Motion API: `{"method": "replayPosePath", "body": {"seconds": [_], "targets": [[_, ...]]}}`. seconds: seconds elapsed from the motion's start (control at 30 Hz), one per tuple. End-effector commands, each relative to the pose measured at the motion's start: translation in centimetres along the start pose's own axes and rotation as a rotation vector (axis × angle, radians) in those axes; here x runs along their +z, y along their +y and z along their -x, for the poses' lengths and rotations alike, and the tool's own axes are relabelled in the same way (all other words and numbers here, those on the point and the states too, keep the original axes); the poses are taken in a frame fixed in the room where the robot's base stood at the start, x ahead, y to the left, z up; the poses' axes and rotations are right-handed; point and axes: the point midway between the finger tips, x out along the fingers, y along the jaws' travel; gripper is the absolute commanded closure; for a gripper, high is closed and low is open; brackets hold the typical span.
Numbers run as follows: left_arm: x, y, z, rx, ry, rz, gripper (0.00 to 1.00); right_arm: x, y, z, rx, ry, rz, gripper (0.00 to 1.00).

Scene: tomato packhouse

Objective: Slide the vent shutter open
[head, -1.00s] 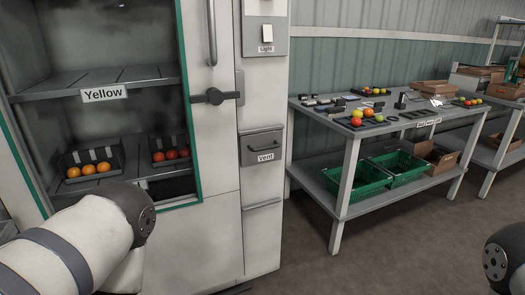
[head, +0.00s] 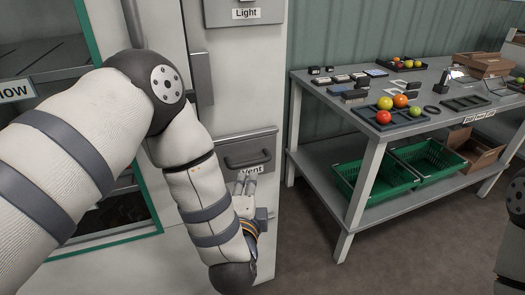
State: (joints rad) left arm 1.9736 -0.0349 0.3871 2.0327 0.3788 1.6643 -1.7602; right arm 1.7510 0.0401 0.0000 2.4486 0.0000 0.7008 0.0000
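The vent shutter (head: 230,143) is a grey panel with a dark bar handle (head: 247,159) on the white cabinet front, left of centre in the head view. The "Vent" label (head: 250,171) sits below the handle and is partly covered by my fingers. My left gripper (head: 246,177) is just below the handle with its fingers pointing up toward it. Its fingers are small in view, and I cannot tell their gap or whether they touch the handle. My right gripper is out of view; only a part of my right arm shows at the right edge.
A "Light" panel (head: 244,13) is above the shutter. A glass-fronted cabinet with a green frame (head: 103,240) is at left. A grey table (head: 345,107) with tomatoes and trays stands at right, green crates (head: 361,188) on its lower shelf. Floor in front of the table is clear.

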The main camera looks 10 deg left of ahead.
Motion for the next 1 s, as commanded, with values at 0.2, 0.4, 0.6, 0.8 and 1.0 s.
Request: {"method": "replayPosePath", "body": {"seconds": [0.2,0.4,0.6,0.8,1.0], "targets": [[0.1,-0.2,-3.4,-0.013,-0.01,-0.013,0.79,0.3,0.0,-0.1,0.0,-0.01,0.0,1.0],[0.1,-0.2,-8.5,-0.011,-0.008,-0.013,0.79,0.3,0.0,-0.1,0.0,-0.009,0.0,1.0],[0.0,-0.2,-11.6,-0.008,-0.004,-0.014,0.79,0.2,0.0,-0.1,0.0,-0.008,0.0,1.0],[0.0,-0.2,-12.1,-0.007,-0.003,-0.016,0.79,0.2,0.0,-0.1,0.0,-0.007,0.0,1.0],[0.0,-0.2,-12.1,-0.007,-0.003,-0.015,0.97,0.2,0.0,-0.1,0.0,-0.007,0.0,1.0]]}}
